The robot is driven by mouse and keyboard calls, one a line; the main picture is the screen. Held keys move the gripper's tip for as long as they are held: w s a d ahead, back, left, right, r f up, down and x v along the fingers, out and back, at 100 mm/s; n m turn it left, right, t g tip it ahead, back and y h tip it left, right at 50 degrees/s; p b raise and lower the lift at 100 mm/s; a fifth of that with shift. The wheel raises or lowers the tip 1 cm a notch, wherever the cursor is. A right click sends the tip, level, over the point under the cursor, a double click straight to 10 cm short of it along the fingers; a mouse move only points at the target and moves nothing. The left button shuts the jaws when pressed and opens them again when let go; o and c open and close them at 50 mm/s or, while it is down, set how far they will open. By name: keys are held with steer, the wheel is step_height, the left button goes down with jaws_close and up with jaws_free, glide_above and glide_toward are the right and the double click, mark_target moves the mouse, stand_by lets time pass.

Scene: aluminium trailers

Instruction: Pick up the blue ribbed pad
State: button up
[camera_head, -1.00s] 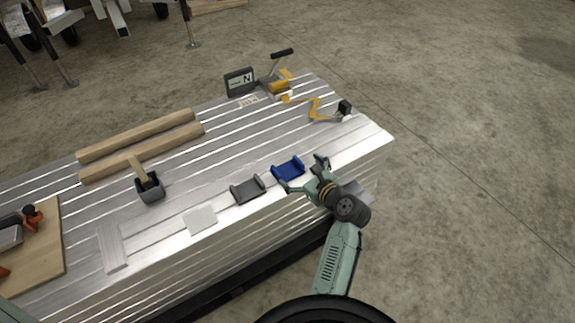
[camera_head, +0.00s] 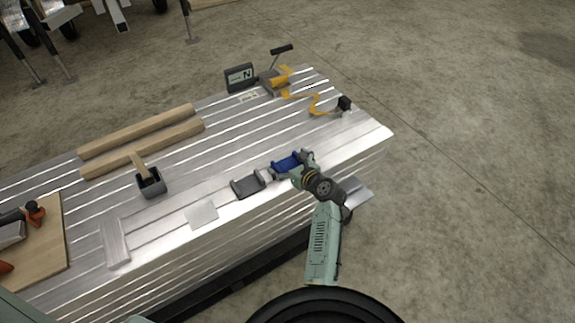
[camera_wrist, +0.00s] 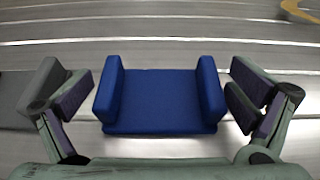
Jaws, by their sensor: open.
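The blue pad (camera_head: 285,163) lies on the ribbed aluminium trailer bed near its front edge. In the wrist view the blue pad (camera_wrist: 160,98) is a flat piece with a raised wall at each side. My gripper (camera_head: 291,167) is open at the pad in the head view. In the wrist view my gripper (camera_wrist: 163,98) has one finger beyond each side wall, with a gap on both sides. The pad's near edge lies close to the gripper body.
A grey pad (camera_head: 248,186) of similar shape lies just left of the blue one; it also shows at the left of the wrist view (camera_wrist: 38,90), close to the left finger. A yellow strap (camera_head: 314,101) lies farther back.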

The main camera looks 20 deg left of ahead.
steer(key=shift+c, duration=0.4)
steer(key=c, duration=1)
